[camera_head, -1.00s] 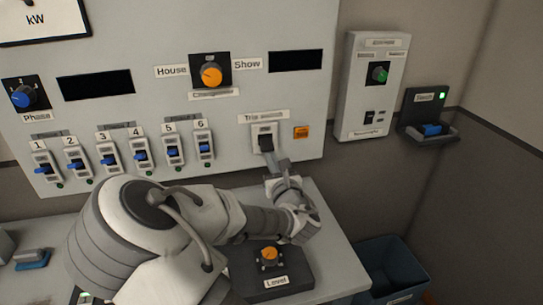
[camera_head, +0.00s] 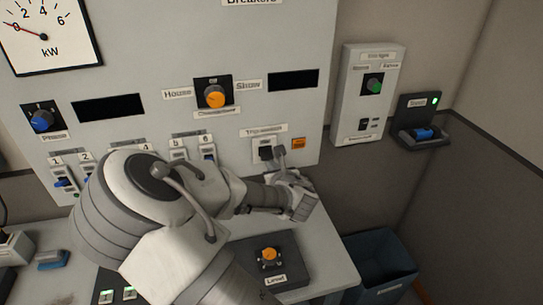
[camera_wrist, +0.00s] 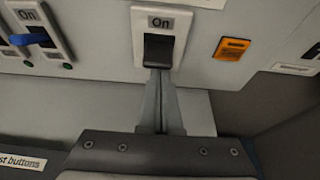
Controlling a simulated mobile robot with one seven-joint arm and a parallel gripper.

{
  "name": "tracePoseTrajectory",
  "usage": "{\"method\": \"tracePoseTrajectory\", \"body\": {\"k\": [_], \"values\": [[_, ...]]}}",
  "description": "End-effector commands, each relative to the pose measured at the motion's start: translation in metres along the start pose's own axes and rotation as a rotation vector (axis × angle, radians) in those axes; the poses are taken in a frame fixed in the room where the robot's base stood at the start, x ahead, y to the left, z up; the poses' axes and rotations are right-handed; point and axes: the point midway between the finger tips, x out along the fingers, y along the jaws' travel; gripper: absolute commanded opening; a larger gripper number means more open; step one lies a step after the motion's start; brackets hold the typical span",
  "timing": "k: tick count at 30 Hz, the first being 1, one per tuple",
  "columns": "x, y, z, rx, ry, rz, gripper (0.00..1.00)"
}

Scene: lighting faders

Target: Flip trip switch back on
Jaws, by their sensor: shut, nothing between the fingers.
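The trip switch is a white plate with a black lever (camera_head: 266,153) on the grey panel, under a label. In the wrist view the black lever (camera_wrist: 158,52) sits below an "On" mark (camera_wrist: 160,22) and appears to point down. My gripper (camera_head: 280,151) is at the switch, just right of the lever in the head view. In the wrist view its fingertips (camera_wrist: 159,72) are together and empty, right at the lever's lower edge. I cannot tell whether they touch it.
An orange square (camera_head: 298,143) sits right of the switch. Numbered breakers with blue levers (camera_wrist: 30,38) are to its left, partly hidden by my arm in the head view. A box with an orange knob (camera_head: 268,254) stands on the desk below. A blue bin (camera_head: 385,262) is at the right.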

Motion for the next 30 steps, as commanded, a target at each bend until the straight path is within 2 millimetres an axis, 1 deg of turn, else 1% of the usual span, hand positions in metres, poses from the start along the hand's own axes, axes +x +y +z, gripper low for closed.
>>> {"method": "tracePoseTrajectory", "body": {"k": [1,3,6,8,13,24,30], "values": [[-0.004,0.000,0.011,0.002,0.029,0.001,0.00],[-0.004,0.000,0.011,0.002,0.075,0.000,0.00],[-0.005,0.000,0.011,0.000,0.071,-0.001,0.00],[-0.004,0.000,0.007,0.001,0.070,0.000,0.00],[-0.004,0.000,0.007,0.001,0.068,0.000,0.00],[-0.009,0.000,0.022,0.001,0.067,0.000,0.00],[-0.009,0.000,0.022,0.001,0.067,0.000,0.00]]}}
